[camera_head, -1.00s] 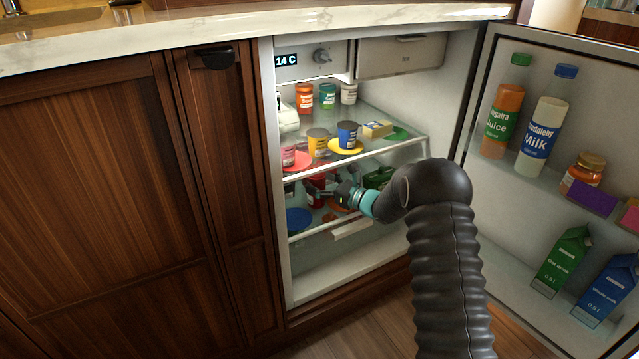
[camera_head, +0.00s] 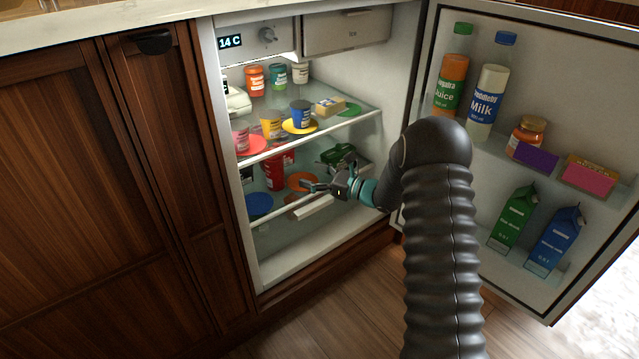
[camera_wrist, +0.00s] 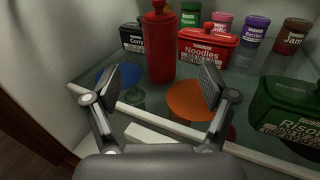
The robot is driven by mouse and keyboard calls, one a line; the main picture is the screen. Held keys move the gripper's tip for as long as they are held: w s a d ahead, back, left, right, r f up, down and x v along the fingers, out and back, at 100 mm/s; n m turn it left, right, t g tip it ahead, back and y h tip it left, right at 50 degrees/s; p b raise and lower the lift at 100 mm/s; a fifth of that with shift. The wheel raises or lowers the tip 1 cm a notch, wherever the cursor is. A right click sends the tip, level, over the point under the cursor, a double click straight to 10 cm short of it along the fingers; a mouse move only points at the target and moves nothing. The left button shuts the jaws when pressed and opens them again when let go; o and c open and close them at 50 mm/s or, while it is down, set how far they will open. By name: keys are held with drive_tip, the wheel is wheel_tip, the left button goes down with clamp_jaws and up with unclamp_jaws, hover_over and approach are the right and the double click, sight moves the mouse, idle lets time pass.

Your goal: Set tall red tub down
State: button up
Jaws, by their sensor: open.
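The tall red tub (camera_head: 273,173), with a red knobbed lid, stands upright on the fridge's lower glass shelf (camera_wrist: 140,103). It also shows in the wrist view (camera_wrist: 160,50), between a blue disc (camera_wrist: 121,75) and an orange disc (camera_wrist: 192,100). I cannot tell whether its base touches either disc. My gripper (camera_wrist: 162,82) is open and empty, in front of the tub and apart from it. In the head view my gripper (camera_head: 322,183) is at the shelf's front edge, right of the tub.
A red Noodles tub (camera_wrist: 207,47) and a black tub (camera_wrist: 132,38) stand behind; a green tub (camera_wrist: 287,108) is at right. Several small cups line the back. The upper shelf (camera_head: 350,127) is overhead. The fridge door (camera_head: 470,155) stands open at right.

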drive_tip(key=d+r+m+t+h, duration=0.2)
drive_tip(key=d+r+m+h, duration=0.15)
drive_tip(key=r+m, duration=0.35)
drive_tip(key=d+r+m+t+h, duration=0.3)
drive_tip(key=r+m+h, duration=0.2)
drive_tip(key=r+m, duration=0.1)
drive_tip(key=s+d+r+m+h, duration=0.6)
drive_tip(key=s+r+m, duration=0.15)
drive_tip(key=m, duration=0.45)
drive_tip(key=s+d+m+g+h, duration=0.35)
drive_tip(key=s+m, duration=0.95)
drive_tip(key=s, duration=0.6)
drive_tip(key=s+a+f+m+g+y, duration=0.1)
drive_tip(key=s+f+m+g, duration=0.1)
drive_tip(key=s+m, duration=0.3)
drive_tip(key=s+a+f+m+g+y, duration=0.1)
drive_tip(key=s+m, duration=0.4)
drive_tip(key=s, duration=0.8)
drive_tip(key=shift+s+a+f+g, duration=0.15)
drive_tip(key=shift+a+f+g, duration=0.6)
drive_tip(key=shift+g, duration=0.2)
